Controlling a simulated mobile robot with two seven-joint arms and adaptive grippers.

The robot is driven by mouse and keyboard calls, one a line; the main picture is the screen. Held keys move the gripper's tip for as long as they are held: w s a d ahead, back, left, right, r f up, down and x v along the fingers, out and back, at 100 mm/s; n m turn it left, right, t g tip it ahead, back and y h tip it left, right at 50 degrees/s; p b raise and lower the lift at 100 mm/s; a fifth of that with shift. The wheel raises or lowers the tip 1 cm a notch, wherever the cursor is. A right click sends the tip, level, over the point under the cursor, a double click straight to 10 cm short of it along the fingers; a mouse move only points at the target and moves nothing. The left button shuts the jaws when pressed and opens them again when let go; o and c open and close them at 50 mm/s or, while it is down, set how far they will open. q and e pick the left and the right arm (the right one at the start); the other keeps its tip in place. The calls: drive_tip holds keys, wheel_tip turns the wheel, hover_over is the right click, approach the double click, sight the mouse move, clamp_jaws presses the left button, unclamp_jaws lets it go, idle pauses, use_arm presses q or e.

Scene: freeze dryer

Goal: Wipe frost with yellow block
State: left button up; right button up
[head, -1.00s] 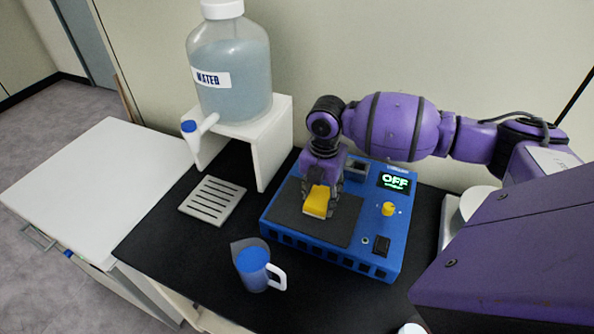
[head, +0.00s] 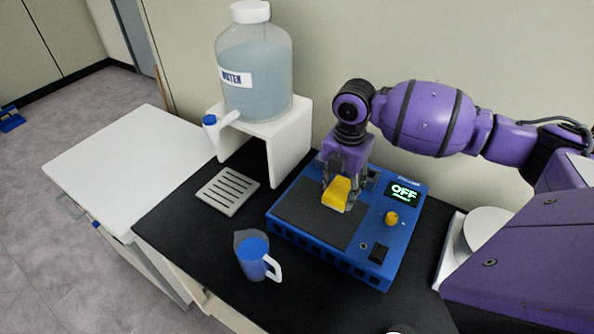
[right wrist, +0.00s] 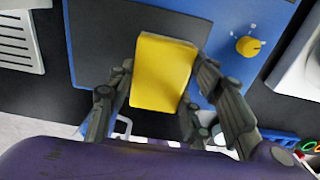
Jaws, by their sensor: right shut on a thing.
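The yellow block (head: 338,194) is held by my right gripper (head: 343,182) over the dark plate (head: 300,212) on top of the blue freeze dryer (head: 395,240). In the right wrist view the yellow block (right wrist: 162,72) sits between the fingers of the right gripper (right wrist: 162,92), which is shut on it. I cannot tell whether the block touches the plate. The dryer's display (head: 403,193) reads OFF. No frost shows clearly on the plate. My left gripper is not in view.
A water bottle (head: 255,75) stands on a white stand (head: 290,140) at the back. A slotted drain tray (head: 228,190) lies in front of it. A blue-filled jug (head: 255,262) stands left of the dryer's front. A yellow knob (head: 391,218) sticks up from the dryer.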

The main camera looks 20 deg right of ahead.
drive_tip(key=shift+w+r, duration=0.1)
drive_tip(key=shift+r, duration=0.8)
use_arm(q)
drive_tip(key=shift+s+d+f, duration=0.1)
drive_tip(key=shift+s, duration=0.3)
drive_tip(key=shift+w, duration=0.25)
